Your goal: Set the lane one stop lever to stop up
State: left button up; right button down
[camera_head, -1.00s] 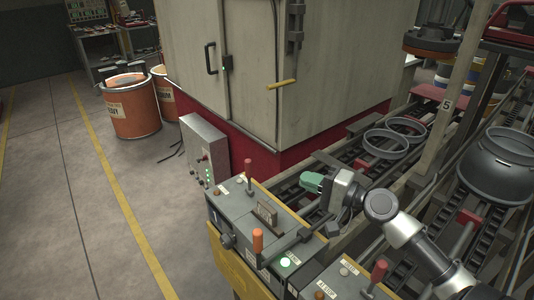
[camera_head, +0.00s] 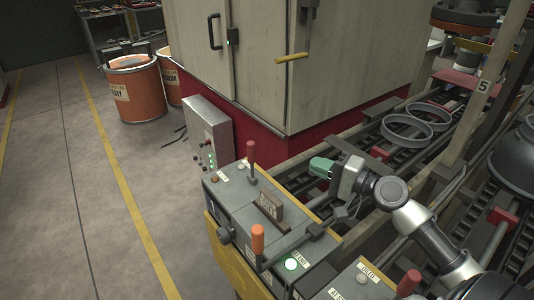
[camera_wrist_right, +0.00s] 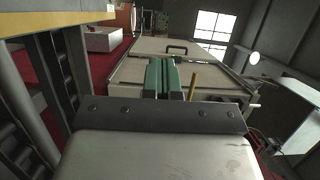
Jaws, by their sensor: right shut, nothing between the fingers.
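A grey control console (camera_head: 225,205) with a yellow edge stands in the lower middle of the head view. An upright lever with an orange grip (camera_head: 258,238) is at its front, near a lit green-white lamp (camera_head: 291,264). An upright red-gripped lever (camera_head: 251,152) is at its far end. Another red-gripped lever (camera_head: 408,283) is on a second console at the bottom right. The labels are too small to tell which lever is lane one's. My right gripper (camera_head: 321,167), green-tipped, is right of the first console, apart from the levers. Its fingers (camera_wrist_right: 161,77) are shut and empty in the wrist view.
A brown block sign (camera_head: 270,205) stands on the console between its two levers. A tall cabinet (camera_head: 330,80) on a red base is behind. Conveyor lanes with grey rings (camera_head: 403,130) and a numbered post (camera_head: 483,90) are at the right. Open floor lies left.

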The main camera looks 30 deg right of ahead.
aim_at(252, 163)
jog(key=a+p+x, duration=0.1)
jog(key=p+x, duration=0.1)
jog(key=x, duration=0.4)
jog(key=s+a+p+x, duration=0.1)
jog(key=p+x, duration=0.2)
jog(key=x, duration=0.4)
jog(key=shift+s+a+p, duration=0.15)
jog(key=shift+a+p, duration=0.15)
jog(key=shift+s+a+n+p, duration=0.1)
jog(key=shift+a+n+p, duration=0.25)
jog(key=shift+p, duration=0.25)
